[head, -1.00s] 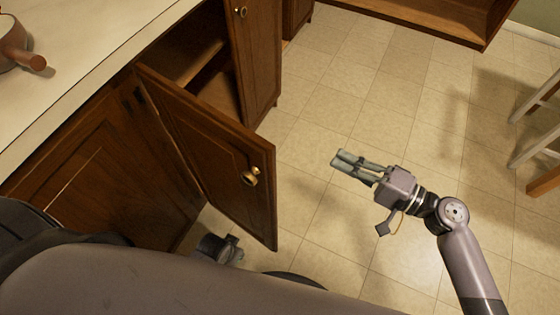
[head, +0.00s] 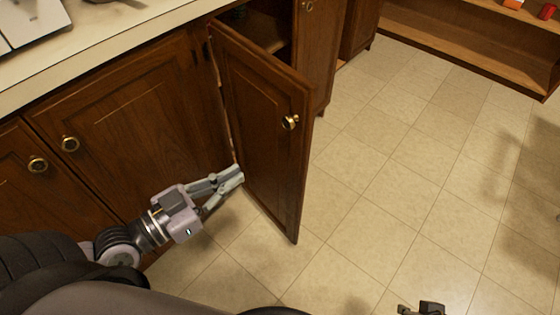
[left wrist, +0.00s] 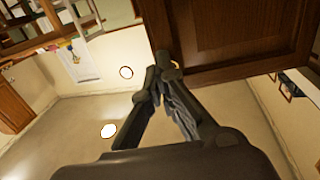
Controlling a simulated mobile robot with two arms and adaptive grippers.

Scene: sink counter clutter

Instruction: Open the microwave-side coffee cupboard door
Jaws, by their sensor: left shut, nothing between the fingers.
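The brown wooden cupboard door (head: 262,130) stands partly open, hinged at its left edge, with a round brass knob (head: 290,122) near its free edge. Part of the dark cupboard interior (head: 268,25) shows behind it. My left gripper (head: 238,176) is shut and empty, low beside the door's hinge-side lower part and away from the knob. The left wrist view shows its fingertips (left wrist: 162,70) close to the dark door panel (left wrist: 235,35); I cannot tell whether they touch.
Closed cabinet fronts with brass knobs (head: 70,143) are at left, under a pale counter (head: 110,32). Clear tiled floor (head: 400,190) extends right of the door. A low wooden shelf (head: 470,45) stands at the far right. A dark part of mine shows at the bottom edge.

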